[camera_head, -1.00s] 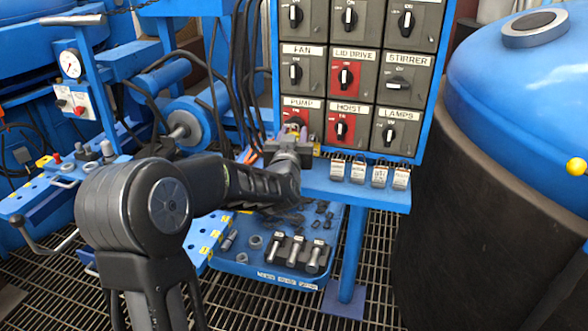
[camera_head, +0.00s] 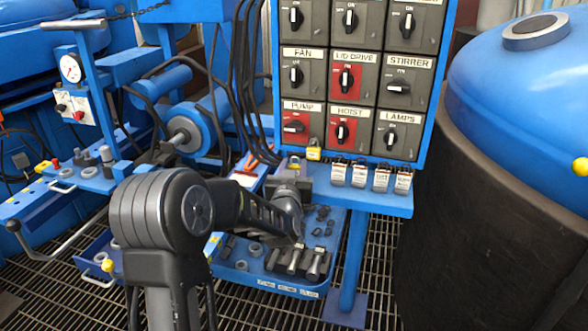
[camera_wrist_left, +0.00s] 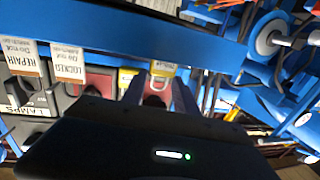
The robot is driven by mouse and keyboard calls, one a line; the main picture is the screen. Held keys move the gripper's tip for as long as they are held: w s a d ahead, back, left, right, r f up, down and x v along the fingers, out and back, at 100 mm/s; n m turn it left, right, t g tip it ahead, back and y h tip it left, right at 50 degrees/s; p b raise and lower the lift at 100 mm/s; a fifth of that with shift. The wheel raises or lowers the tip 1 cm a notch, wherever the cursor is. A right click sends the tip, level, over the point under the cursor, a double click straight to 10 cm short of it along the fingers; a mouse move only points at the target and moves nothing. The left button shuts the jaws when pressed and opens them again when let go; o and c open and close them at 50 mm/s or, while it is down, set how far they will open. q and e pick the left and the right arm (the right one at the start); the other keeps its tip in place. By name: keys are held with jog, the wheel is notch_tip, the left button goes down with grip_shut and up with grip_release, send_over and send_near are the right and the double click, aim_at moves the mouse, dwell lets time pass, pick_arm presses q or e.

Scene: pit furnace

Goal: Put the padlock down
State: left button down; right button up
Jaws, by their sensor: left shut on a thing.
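My left gripper (camera_head: 292,178) is at the left end of the blue shelf under the switch panel. It is shut on a padlock (camera_head: 294,162), which is mostly hidden by the gripper in the head view. In the left wrist view the padlock (camera_wrist_left: 162,69) shows a yellowish labelled body and a pale shackle loop between the two fingers (camera_wrist_left: 158,95). It is close to the blue shelf (camera_wrist_left: 150,30); I cannot tell whether it touches. My right gripper is in neither view.
Several tagged padlocks (camera_head: 360,176) line the shelf (camera_head: 340,197) further right. The switch panel (camera_head: 362,80) rises behind. A blue tray (camera_head: 240,270) with metal parts lies below. A large dark vessel (camera_head: 480,220) stands right.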

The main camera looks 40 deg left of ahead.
pick_arm(q)
jog(key=shift+r, duration=0.1)
jog(key=c, duration=0.9)
grip_release()
jog(key=shift+c, duration=0.2)
jog(key=shift+s, duration=0.1)
jog(key=v, duration=1.2)
jog(key=shift+p, duration=0.4)
